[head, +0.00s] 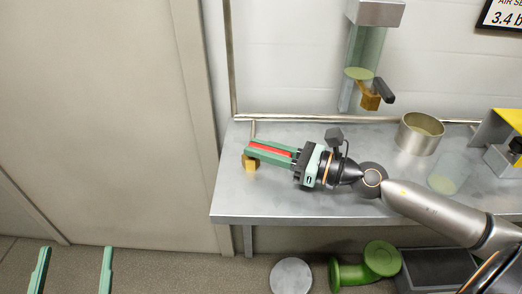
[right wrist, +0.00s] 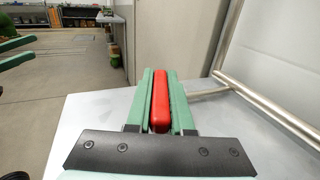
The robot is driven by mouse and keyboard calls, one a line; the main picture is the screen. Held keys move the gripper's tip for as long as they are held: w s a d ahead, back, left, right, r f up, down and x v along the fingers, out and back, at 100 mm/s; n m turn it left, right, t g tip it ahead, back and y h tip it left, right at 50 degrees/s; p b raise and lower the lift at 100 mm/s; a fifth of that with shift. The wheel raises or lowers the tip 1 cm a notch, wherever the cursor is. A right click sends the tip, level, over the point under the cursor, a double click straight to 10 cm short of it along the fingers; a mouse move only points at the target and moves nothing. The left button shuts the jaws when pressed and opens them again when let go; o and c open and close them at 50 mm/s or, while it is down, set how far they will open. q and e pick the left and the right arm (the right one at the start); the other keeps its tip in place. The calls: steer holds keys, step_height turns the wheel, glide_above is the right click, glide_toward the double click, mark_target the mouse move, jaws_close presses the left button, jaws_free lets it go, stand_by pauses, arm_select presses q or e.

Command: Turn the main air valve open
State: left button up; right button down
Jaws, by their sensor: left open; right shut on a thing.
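The main air valve shows its red lever handle (head: 272,149) and a brass body (head: 250,163) at the left end of the grey bench in the head view. My right gripper (head: 268,152) is shut on the red handle, one green finger along each side. The right wrist view shows the red handle (right wrist: 160,100) lengthwise between the fingers. Most of the valve body is hidden under the gripper. My left gripper (head: 76,250) is open and empty at the lower left, in front of the door and away from the bench.
The grey bench (head: 300,207) carries a brass-coloured cup (head: 421,134) and a clear green cup (head: 448,175) to the right. A clear-bowled unit (head: 365,50) hangs on the wall above. A green spool-like object (head: 365,266) and a dark bin (head: 436,270) stand below.

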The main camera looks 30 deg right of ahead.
arm_select(q)
steer(key=shift+r, duration=0.1)
arm_select(e)
steer(key=c, duration=0.8)
jaws_free()
steer(key=shift+s, duration=0.1)
steer(key=b+v, duration=0.1)
steer(key=v, duration=0.3)
steer(key=shift+s+d+f, duration=0.1)
steer(key=shift+s+d, duration=0.05)
steer(key=shift+s, duration=0.05)
steer(key=v, duration=0.6)
steer(key=shift+s+d, duration=0.2)
steer(key=shift+d, duration=0.05)
arm_select(q)
steer(key=s+r+m+t+h, duration=0.2)
steer(key=s+r+m+h, duration=0.1)
steer(key=r, duration=0.4)
steer(key=shift+s+d+r+h, duration=0.2)
steer(key=shift+d+h, duration=0.2)
steer(key=shift+h, duration=0.2)
arm_select(e)
steer(key=shift+s+d, duration=0.35)
steer(key=shift+s, duration=0.15)
steer(key=shift+c, duration=0.2)
